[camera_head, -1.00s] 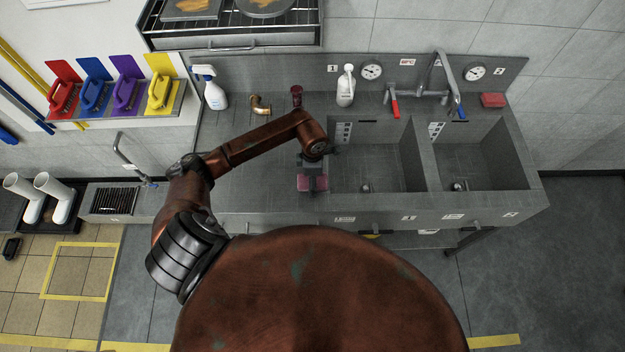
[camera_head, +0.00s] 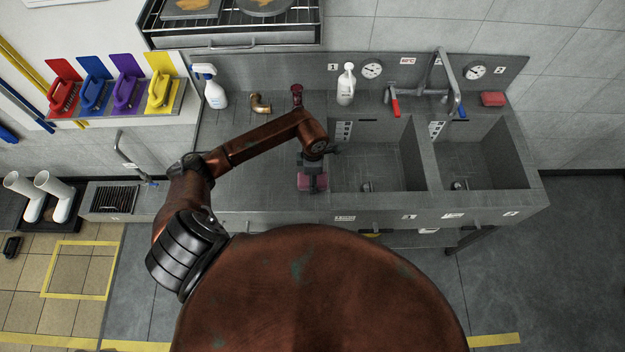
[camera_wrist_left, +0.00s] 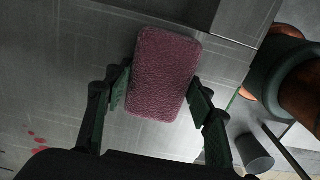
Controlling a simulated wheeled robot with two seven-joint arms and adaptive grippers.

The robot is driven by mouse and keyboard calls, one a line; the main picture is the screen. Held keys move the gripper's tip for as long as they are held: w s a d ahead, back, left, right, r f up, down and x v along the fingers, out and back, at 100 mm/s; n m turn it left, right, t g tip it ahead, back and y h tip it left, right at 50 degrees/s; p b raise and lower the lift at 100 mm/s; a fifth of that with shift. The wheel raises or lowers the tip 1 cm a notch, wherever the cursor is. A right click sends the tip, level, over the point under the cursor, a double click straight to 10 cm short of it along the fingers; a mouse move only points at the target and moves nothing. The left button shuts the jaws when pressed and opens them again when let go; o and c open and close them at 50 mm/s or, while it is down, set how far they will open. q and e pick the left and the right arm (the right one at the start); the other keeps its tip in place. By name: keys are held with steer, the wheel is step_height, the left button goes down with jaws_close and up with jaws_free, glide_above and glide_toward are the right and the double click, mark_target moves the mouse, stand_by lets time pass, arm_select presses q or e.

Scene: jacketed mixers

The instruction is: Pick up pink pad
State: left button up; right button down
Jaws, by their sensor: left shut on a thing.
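The pink pad (camera_head: 313,182) is at the left of the first sink basin, near the counter's front edge. My left gripper (camera_head: 313,176) is above it, shut on the pad. In the left wrist view the pink pad (camera_wrist_left: 163,74) is a textured rounded block, and the fingers of my left gripper (camera_wrist_left: 160,92) press on its two long sides. Whether the pad touches the counter is hard to tell. My right gripper is not in view.
Two sink basins (camera_head: 378,165) lie right of the pad. A red block (camera_head: 492,99), a white bottle (camera_head: 346,86), a spray bottle (camera_head: 211,88) and a brass elbow pipe (camera_head: 261,103) stand at the back.

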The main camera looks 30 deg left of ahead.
arm_select(q)
steer(key=shift+r+b, duration=0.3)
steer(key=shift+r, duration=0.2)
steer(key=s+r, duration=0.1)
steer(key=r, duration=0.1)
steer(key=s+r+b, duration=0.1)
steer(key=r, duration=0.1)
steer(key=s+r, duration=0.1)
steer(key=r, duration=0.1)
steer(key=shift+s+a+r+b, duration=0.3)
steer(key=shift+s+a+b, duration=0.1)
steer(key=s+a+r+b, duration=0.1)
steer(key=s+r, duration=0.4)
steer(key=s, duration=0.5)
steer(key=shift+a+r+b, duration=0.15)
steer(key=shift+r+b, duration=0.05)
steer(key=shift+b, duration=0.4)
